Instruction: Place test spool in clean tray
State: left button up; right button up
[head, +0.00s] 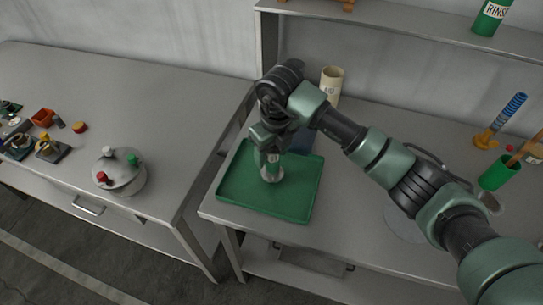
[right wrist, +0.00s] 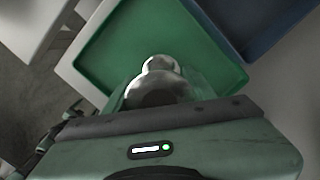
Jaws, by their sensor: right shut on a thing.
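My right gripper (head: 269,158) points down over the green tray (head: 240,198) and is shut on a shiny silver-grey rounded piece, the test spool (head: 272,174). In the right wrist view the spool (right wrist: 158,80) juts out from between the fingers, with the green tray (right wrist: 112,45) behind it. I cannot tell whether the spool touches the tray floor. A dark blue tray (head: 302,142) lies behind the green one, partly hidden by my arm; it also shows in the right wrist view (right wrist: 262,22). No label on either tray is readable. My left gripper is out of view.
A cream container (head: 331,80) stands behind the trays. A green cup (head: 499,174) and a blue coiled item (head: 509,112) stand at the right. A shelf (head: 420,22) runs above.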

notch_tip(320, 180, down, 2)
jog(key=shift+f, duration=0.4)
jog(key=o, duration=1.6)
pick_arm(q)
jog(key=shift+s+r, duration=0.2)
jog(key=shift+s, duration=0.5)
pick_arm(e)
jog(key=shift+r, duration=0.1)
jog(key=shift+r, duration=0.2)
jog(key=r+b, duration=0.1)
jog(key=r, duration=0.2)
jog(key=r+b, duration=0.1)
jog(key=r, duration=0.3)
jog(key=s+r+b, duration=0.1)
jog(key=r, duration=0.2)
jog(key=shift+d+r+b, duration=0.2)
jog(key=shift+d+b, duration=0.1)
jog(key=shift+d, duration=0.1)
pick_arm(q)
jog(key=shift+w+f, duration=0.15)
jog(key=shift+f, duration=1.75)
pick_arm(e)
jog(key=shift+s+r, duration=0.1)
jog(key=shift+r, duration=0.55)
